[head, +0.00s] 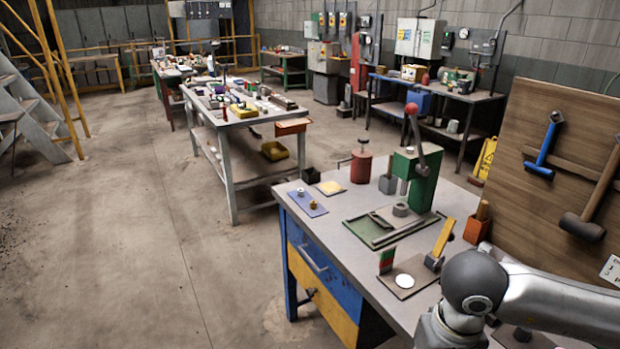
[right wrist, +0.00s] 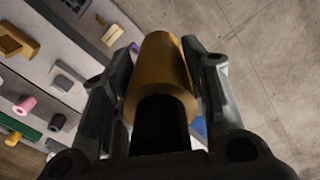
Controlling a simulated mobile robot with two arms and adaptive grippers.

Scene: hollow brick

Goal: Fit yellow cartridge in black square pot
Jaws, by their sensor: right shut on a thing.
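My right gripper (right wrist: 163,70) is shut on the yellow cartridge (right wrist: 160,75), an ochre cylinder held between its two dark fingers in the right wrist view. A black part shows at the cartridge's near end; I cannot tell whether it belongs to the cartridge. In the head view a small black square pot (head: 310,175) stands at the far left corner of the near bench. The held cartridge and the right fingers do not show in the head view, where only my arm appears at bottom right. My left gripper is in neither view.
The near bench (head: 345,225) holds a blue mat (head: 306,203), a yellow pad (head: 331,187), a red can (head: 361,166), a tall green press (head: 416,180) and a plate with a white disc (head: 405,282). A tool board (head: 560,150) stands at right. Floor at left is clear.

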